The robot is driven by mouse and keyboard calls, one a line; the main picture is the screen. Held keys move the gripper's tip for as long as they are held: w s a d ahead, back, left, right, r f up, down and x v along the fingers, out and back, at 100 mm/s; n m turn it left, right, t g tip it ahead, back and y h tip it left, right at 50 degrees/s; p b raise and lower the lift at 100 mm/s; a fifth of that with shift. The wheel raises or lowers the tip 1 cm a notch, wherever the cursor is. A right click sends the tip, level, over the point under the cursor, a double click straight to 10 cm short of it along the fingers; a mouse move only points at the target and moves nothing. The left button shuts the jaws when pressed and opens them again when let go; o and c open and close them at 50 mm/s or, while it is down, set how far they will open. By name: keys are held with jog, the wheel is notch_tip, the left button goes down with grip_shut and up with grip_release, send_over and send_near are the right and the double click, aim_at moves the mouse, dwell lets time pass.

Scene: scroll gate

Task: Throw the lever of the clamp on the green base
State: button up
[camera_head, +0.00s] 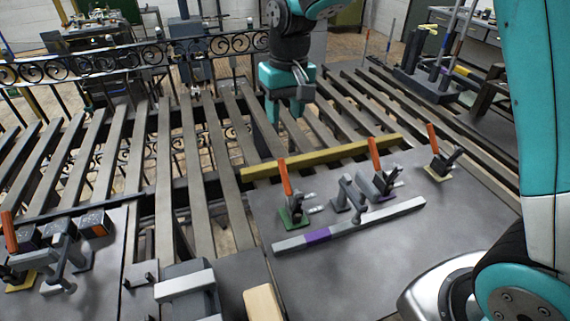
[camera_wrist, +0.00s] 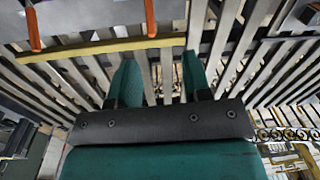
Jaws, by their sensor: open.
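The clamp on the green base (camera_head: 294,218) stands on the grey plate near its left side, with its orange lever (camera_head: 285,177) upright. My gripper (camera_head: 285,108) is teal, open and empty. It hangs over the slats, beyond the yellow bar and apart from the clamp. In the wrist view the two fingers (camera_wrist: 160,85) are spread with only slats between them. Two orange levers show at the top of that view, one at the left (camera_wrist: 34,28) and one at the middle (camera_wrist: 150,18). The green base is not visible there.
A clamp on a purple base (camera_head: 383,187) and one on a yellow base (camera_head: 438,168) stand to the right. A yellow bar (camera_head: 320,156) lies behind the clamps. A grey bar with a purple band (camera_head: 350,224) lies in front. More clamps stand on the left plate (camera_head: 95,285).

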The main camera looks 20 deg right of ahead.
jog(key=m, duration=0.1)
send_near(283, 167)
jog(key=shift+h, duration=0.4)
jog(key=f+p, duration=0.1)
jog(key=f, duration=0.2)
jog(key=f+p, duration=0.2)
jog(key=f, duration=0.1)
jog(key=f+p, duration=0.2)
jog(key=f, duration=0.2)
jog(key=shift+w+a+f, duration=0.1)
jog(key=shift+a+f, duration=0.05)
jog(key=shift+a, duration=0.2)
jog(key=shift+c, duration=0.4)
grip_shut()
